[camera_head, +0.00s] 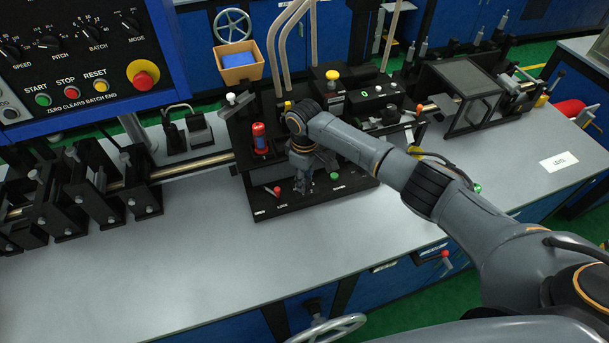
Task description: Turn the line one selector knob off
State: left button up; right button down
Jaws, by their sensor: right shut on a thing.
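My right gripper (303,181) points down over the front of the black base plate (264,210) in the middle of the bench. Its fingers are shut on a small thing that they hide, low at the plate. I cannot make out whether this is the line one selector knob. A red-tipped lever (277,190) is just left of the fingers, and a green button (334,176) is just right of them. My left gripper is not in view. No knob marked as line one can be read.
A blue-framed control panel (70,60) with several knobs and buttons stands at the upper left. A red cylinder (260,138) stands left of my wrist. My right arm crosses the bench's right part. The grey bench top (150,270) is clear in front.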

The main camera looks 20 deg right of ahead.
dwell(0.4)
jog(key=c, duration=1)
grip_release()
notch_tip(320, 180, up, 12)
jog(key=shift+f, duration=0.1)
